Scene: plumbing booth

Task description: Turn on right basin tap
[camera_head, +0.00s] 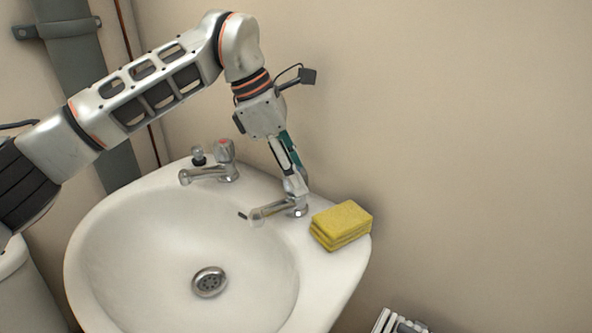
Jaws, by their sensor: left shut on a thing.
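The right basin tap (272,211) stands on the back right rim of the white basin (85,245), its chrome spout pointing left over the bowl. My left gripper (295,181) comes down from above and is shut on the tap's handle, which its fingers mostly hide. A small streak shows at the end of the right spout; I cannot tell if it is water. The left basin tap (210,173), with a red mark on its handle, stands on the back rim to the left. My right gripper is not in view.
A yellow sponge (341,224) lies on the rim just right of the right tap. A drain (209,281) is at the bottom of the bowl. A beige wall (460,120) is close behind, and a grey pipe (72,60) runs up the left.

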